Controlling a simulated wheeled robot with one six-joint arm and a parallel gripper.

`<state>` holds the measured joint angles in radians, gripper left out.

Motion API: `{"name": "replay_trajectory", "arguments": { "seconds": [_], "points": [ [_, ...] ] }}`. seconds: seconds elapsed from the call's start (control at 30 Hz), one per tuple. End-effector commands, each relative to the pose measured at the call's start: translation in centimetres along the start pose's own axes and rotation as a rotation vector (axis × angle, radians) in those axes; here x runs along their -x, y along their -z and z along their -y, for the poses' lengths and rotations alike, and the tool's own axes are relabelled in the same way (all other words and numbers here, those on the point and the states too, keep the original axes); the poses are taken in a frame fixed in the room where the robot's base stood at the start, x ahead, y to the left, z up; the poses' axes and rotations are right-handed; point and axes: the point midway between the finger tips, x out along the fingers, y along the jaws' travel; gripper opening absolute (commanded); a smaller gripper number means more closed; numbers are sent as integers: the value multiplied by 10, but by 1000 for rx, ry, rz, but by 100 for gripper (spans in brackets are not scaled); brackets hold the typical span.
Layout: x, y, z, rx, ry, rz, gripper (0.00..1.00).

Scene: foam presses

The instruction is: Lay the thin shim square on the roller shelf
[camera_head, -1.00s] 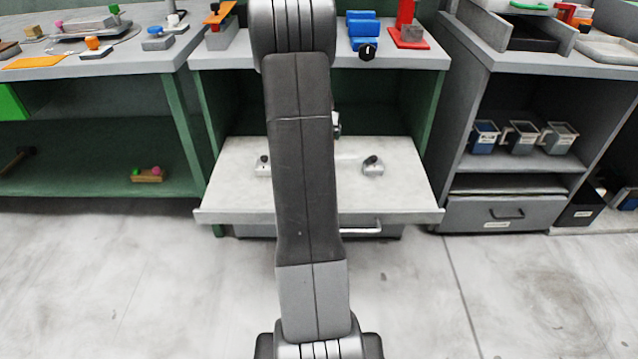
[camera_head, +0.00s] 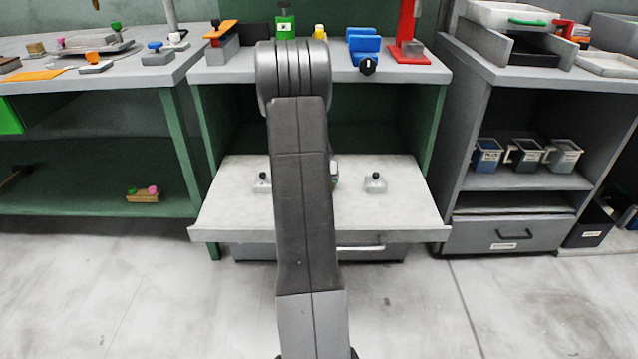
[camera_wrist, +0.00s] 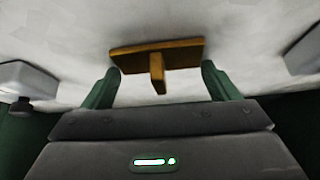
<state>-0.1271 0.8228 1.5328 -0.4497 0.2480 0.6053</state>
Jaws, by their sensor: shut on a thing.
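In the wrist view my gripper (camera_wrist: 160,84) has its two green fingers on either side of an ochre piece (camera_wrist: 180,54), a thin flat plate with a short tab in its middle. I take this to be the shim. The gripper is shut on it, against the pale surface behind. In the head view the pale shelf (camera_head: 240,215), likely the roller shelf, juts out low under the middle bench. My arm covers its middle and hides the gripper and the shim there. Whether the shim touches the shelf I cannot tell.
Small grey blocks with dark knobs stand on the shelf, left (camera_head: 262,183) and right (camera_head: 375,183). The bench top (camera_head: 225,73) is above it, with blue blocks (camera_head: 363,45) and a red stand (camera_head: 408,45). A grey cabinet (camera_head: 470,130) stands at right. The front floor is clear.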

Motion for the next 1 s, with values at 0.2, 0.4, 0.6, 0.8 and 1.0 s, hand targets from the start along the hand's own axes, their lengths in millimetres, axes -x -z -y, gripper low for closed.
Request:
{"name": "replay_trajectory", "arguments": {
  "seconds": [0.2, 0.4, 0.6, 0.8, 1.0],
  "points": [
    [-1, 0, 0, 0, 0, -1, 57],
    [-1, -1, 0, 1, 0, 0, 100],
    [-1, 0, 0, 1, 0, 0, 100],
    [12, 3, 0, 1, 0, -2, 100],
    [53, 4, 1, 1, 1, -3, 100]
  ]
}}
